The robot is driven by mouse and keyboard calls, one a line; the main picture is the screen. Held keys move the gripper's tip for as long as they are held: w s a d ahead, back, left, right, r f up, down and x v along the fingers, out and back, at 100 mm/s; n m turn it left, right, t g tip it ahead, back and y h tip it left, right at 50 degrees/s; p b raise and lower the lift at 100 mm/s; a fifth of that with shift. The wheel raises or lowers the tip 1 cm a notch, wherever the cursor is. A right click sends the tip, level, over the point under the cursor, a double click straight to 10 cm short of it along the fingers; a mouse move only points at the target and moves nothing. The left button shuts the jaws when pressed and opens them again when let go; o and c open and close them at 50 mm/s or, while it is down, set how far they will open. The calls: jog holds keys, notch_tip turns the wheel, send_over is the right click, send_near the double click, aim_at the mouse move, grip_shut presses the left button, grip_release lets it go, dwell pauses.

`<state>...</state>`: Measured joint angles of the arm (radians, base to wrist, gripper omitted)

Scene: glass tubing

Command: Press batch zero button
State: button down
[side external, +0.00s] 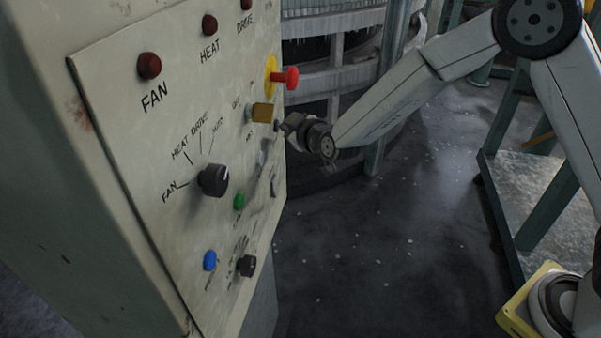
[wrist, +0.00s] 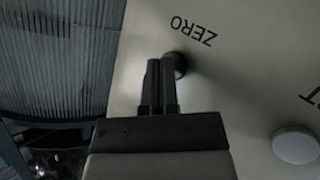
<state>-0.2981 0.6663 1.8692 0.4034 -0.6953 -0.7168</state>
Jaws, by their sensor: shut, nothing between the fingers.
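The zero button is a small dark round knob (wrist: 179,64) beside the upside-down printed word ZERO in the wrist view. In the side view it is a small dark spot (side external: 277,126) near the panel's right edge, just below a brass-coloured block. My gripper (side external: 284,126) is level with it, close to the panel face. In the wrist view my gripper (wrist: 160,64) has its two fingers together and empty, with the tips right beside the button and partly covering it. I cannot tell whether they touch it.
The cream panel (side external: 150,105) carries red lamps, a red mushroom button (side external: 286,77) on yellow, a brass block (side external: 262,113), black knobs (side external: 213,180), a green button (side external: 239,201) and a blue button (side external: 210,260). A pale round button (wrist: 296,145) lies lower right in the wrist view. Ribbed machinery stands behind.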

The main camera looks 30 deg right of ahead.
jog(key=shift+w+a, duration=0.1)
dwell(0.6)
jog(key=shift+s+d, duration=0.55)
jog(key=shift+d, duration=0.05)
jog(key=shift+s+d, duration=0.1)
jog(key=s+d, duration=0.3)
jog(key=shift+s+d, duration=0.15)
jog(key=shift+s, duration=0.05)
dwell(0.6)
dwell(0.6)
